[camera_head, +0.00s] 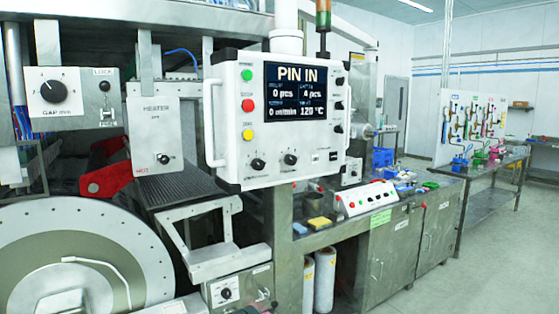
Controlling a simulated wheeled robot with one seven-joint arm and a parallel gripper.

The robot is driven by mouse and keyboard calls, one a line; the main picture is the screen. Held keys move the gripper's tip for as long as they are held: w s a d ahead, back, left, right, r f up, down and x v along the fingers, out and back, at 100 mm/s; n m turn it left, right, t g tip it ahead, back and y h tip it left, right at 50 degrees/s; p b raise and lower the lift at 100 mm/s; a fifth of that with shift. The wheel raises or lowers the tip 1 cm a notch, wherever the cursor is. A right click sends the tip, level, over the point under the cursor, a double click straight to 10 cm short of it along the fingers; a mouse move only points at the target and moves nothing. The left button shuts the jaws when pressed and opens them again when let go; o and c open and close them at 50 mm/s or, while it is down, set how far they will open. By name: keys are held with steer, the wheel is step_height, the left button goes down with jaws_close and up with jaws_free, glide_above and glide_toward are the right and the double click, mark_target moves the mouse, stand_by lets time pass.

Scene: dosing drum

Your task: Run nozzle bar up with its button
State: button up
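A white control panel (300,172) hangs in the middle, its screen (295,92) reading "PIN IN", 0 pcs and 120 °C. On its left side are a green button (246,75), a red button (248,105) and a yellow button (248,134); their labels are too small to read. A low sloped console (365,203) with several small red and green buttons stands on the bench to the right. I cannot tell which button belongs to the nozzle bar, and I cannot make out the nozzle bar for certain. My gripper is not in view.
A big round drum (145,245) fills the lower left, with a red part (105,180) above it. A "GAP mm" knob box (50,92) and a heater box (155,135) sit at left. A metal bracket (225,260) juts below the panel. The floor (480,265) is clear at right.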

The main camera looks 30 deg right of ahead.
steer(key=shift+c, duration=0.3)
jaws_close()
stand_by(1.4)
